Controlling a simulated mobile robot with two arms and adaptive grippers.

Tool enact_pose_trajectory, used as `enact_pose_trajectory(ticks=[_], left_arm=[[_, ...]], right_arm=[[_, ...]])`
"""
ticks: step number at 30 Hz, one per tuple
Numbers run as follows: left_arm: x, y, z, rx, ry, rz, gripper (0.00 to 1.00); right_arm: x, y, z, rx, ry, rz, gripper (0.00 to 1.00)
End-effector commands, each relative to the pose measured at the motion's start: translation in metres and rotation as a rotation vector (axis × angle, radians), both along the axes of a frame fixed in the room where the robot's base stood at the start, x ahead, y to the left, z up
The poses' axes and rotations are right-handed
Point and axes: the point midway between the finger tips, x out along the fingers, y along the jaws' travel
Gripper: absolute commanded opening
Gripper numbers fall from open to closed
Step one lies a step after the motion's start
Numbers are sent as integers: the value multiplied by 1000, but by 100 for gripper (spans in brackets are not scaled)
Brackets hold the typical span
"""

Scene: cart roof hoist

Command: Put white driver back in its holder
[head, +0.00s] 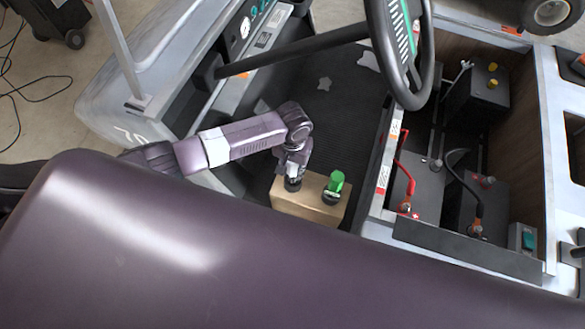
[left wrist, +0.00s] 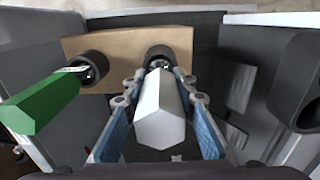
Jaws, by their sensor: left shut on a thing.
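The white driver (left wrist: 160,112) lies between the blue-padded fingers of my left gripper (left wrist: 158,92), which is shut on it. Its far end points at a black ring (left wrist: 161,55) on the tan holder block (left wrist: 122,43); I cannot tell how deep it sits in the ring. The green driver (left wrist: 42,103) stands in the other black ring. In the head view my left gripper (head: 294,173) is above the left end of the holder block (head: 298,205), with the green driver (head: 335,183) to its right. My right gripper is not in view.
The holder block stands on the dark cart floor (head: 325,105). The steering wheel (head: 402,50) rises behind it. To the right is an open bay with batteries (head: 420,180) and red and black cables. A large dark cylinder end (left wrist: 298,85) is at the right of the wrist view.

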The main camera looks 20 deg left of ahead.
Motion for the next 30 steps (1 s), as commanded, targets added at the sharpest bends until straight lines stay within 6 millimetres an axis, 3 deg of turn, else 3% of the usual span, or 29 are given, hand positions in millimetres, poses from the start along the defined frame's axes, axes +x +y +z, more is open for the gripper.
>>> enact_pose_trajectory(ticks=[17,18,21,23,30], left_arm=[[0,0,-15,-1,-1,1,0],[0,0,-14,-1,-1,1,29],[0,0,-14,-1,-1,1,40],[0,0,-14,-1,0,1,45],[0,0,-14,0,1,1,45]], right_arm=[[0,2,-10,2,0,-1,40],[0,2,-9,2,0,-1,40],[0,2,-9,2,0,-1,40],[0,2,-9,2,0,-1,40],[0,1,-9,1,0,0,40]])
